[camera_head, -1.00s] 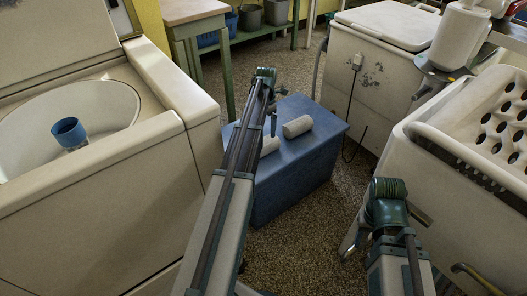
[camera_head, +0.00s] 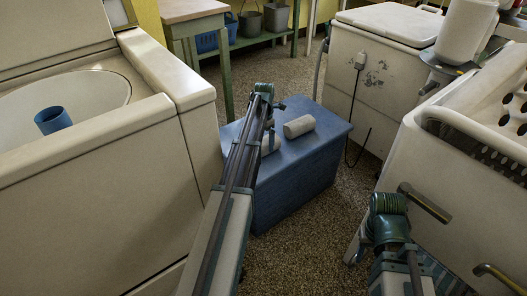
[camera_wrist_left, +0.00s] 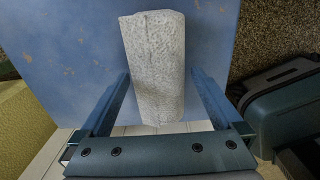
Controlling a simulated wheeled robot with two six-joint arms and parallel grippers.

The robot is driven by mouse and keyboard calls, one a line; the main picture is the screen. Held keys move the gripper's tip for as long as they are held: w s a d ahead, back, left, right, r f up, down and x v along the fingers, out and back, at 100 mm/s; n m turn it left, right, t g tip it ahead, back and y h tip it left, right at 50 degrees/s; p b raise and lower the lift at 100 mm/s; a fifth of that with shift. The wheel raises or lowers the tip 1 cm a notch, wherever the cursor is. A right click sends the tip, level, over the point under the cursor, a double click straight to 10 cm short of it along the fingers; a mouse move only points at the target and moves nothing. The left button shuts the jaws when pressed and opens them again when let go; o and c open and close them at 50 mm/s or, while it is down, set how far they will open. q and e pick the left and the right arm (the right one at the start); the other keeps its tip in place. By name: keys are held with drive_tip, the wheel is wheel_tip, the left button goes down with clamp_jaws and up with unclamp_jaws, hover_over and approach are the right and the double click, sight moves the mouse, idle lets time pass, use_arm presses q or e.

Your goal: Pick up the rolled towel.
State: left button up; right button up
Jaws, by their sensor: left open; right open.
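The rolled towel (camera_head: 298,126) is a white, textured roll lying on a blue box (camera_head: 310,168). In the left wrist view the roll (camera_wrist_left: 155,60) lies on the box's blue top, its near end reaching between my left gripper's fingers (camera_wrist_left: 156,92). Those fingers are open, one on each side with a gap to the roll. In the head view my left gripper (camera_head: 272,128) is over the box top, left of the roll and partly hidden by its arm. A pale shape (camera_head: 268,144) beside that arm is too covered to identify. My right arm shows at lower right, but its jaws are hidden.
A cream washer (camera_head: 90,215) with a blue cup (camera_head: 53,119) stands left. Another white washer (camera_head: 378,78) is behind the box. A white appliance with a perforated basket (camera_head: 505,110) is close to my right arm. Speckled floor (camera_head: 300,232) is clear in front of the box.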

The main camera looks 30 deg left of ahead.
sight(264, 141)
use_arm(q)
wheel_tip(264, 141, down, 3)
drive_tip(key=shift+s+a+f+b, duration=0.1)
drive_tip(key=shift+f+b, duration=0.05)
drive_tip(key=shift+b, duration=0.95)
use_arm(e)
wheel_tip(264, 141, down, 3)
use_arm(q)
drive_tip(key=shift+c, duration=0.2)
clamp_jaws()
